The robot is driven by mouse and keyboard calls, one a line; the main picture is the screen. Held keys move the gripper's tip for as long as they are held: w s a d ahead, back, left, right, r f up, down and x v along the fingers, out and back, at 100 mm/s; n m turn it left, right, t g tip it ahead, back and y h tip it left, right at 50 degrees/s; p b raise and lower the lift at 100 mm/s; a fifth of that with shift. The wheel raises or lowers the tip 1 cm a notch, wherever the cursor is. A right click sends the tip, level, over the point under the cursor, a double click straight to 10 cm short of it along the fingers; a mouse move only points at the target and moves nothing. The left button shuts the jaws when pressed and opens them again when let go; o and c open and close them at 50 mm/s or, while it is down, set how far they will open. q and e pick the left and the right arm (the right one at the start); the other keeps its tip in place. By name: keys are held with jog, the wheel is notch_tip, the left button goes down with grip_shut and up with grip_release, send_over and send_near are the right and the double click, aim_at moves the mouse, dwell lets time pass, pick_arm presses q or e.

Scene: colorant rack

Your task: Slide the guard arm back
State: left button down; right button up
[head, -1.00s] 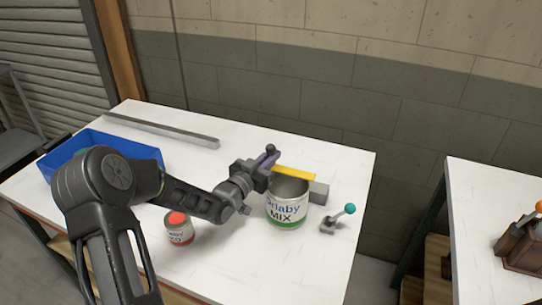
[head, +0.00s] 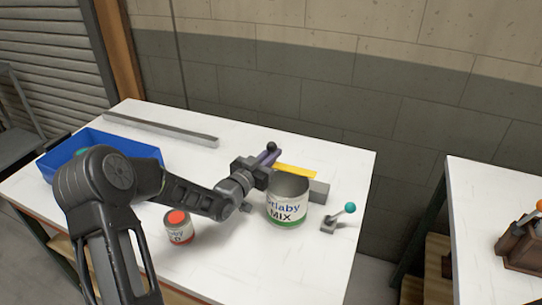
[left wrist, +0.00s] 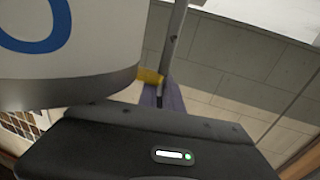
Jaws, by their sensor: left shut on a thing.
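The yellow guard arm (head: 296,171) lies across the back of the rim of the open mixing can (head: 287,204), with a grey block (head: 319,191) by its right end. My left gripper (head: 268,157) is at the arm's left end, behind and left of the can, shut on it by a dark handle with a round knob. In the left wrist view, a bit of the yellow arm (left wrist: 150,76) shows beside the purple fingers (left wrist: 164,97), with a grey post above. My right gripper is not in view.
A small can with a red top (head: 178,226) stands left of the mixing can. A lever with a teal ball (head: 349,208) stands to its right. A blue bin (head: 130,152) and a long grey rail (head: 160,129) are at left and back. The white table's (head: 240,270) front is clear.

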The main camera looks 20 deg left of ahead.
pick_arm(q)
jog(key=w+b, duration=0.1)
jog(key=w, duration=0.1)
jog(key=w+r+b, duration=0.1)
jog(key=w, duration=0.1)
jog(key=shift+a, duration=0.1)
jog(key=c, duration=1.6)
grip_release()
jog(key=shift+o, duration=0.8)
jog(key=shift+s, duration=0.15)
jog(key=shift+f, duration=0.2)
jog(key=shift+s, duration=0.2)
jog(key=s+a+b, duration=0.1)
jog(key=s, duration=0.6)
jog(key=shift+s, duration=0.2)
